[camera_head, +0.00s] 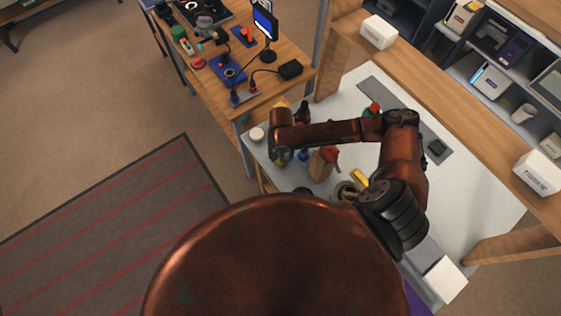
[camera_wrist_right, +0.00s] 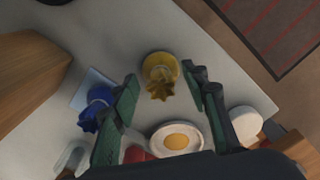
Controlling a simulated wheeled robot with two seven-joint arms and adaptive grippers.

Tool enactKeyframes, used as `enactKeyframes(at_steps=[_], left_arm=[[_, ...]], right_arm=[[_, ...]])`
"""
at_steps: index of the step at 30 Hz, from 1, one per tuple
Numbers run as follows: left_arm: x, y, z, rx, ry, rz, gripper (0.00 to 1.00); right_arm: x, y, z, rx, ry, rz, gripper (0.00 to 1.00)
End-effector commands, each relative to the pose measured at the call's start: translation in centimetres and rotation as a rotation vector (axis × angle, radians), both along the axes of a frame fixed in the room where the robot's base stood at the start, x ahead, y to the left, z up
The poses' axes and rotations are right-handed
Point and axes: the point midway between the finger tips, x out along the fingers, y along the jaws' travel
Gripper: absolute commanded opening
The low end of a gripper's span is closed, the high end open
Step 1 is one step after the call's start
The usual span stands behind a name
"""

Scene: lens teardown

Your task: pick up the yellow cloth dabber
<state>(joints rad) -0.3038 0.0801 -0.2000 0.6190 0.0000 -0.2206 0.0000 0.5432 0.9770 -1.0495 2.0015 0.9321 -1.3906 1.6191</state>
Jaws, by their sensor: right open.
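The yellow cloth dabber (camera_wrist_right: 160,72), a round yellow piece with a ruffled, star-like top, stands on the pale bench top in the right wrist view. It lies ahead of and between the two green-padded fingers of my right gripper (camera_wrist_right: 162,92), which are spread apart with nothing held. In the head view my right gripper (camera_head: 280,156) hangs over the near-left part of the bench. My left gripper is not in view.
In the right wrist view a blue ruffled piece (camera_wrist_right: 93,108) is left of the fingers, a white dish with a yellow centre (camera_wrist_right: 176,139) lies below, and a white round lid (camera_wrist_right: 245,124) is right. A wooden block (camera_wrist_right: 35,80) stands far left. The bench edge is at upper right.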

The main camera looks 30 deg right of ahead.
Motion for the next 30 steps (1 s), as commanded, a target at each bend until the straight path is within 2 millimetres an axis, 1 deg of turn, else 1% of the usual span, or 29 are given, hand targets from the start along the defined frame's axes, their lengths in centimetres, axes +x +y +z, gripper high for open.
enactKeyframes(at_steps=[1,3,9,15,25,30], left_arm=[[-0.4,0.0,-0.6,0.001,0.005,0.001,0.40],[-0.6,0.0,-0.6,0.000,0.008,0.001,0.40],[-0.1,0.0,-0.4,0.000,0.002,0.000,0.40],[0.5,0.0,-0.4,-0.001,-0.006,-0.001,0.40],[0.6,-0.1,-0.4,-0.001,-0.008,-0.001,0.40],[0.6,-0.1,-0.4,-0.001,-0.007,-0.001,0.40]], right_arm=[[0.0,0.0,-0.4,-0.001,-0.001,0.000,0.41],[0.0,0.0,-0.4,-0.001,-0.001,0.000,0.41],[0.1,0.0,-0.2,0.000,-0.001,0.000,0.41],[0.1,0.0,-0.2,0.000,-0.001,0.000,0.27],[0.0,0.0,-0.2,0.000,-0.001,-0.001,0.04],[0.0,0.0,-0.2,0.000,-0.001,-0.001,0.04]])
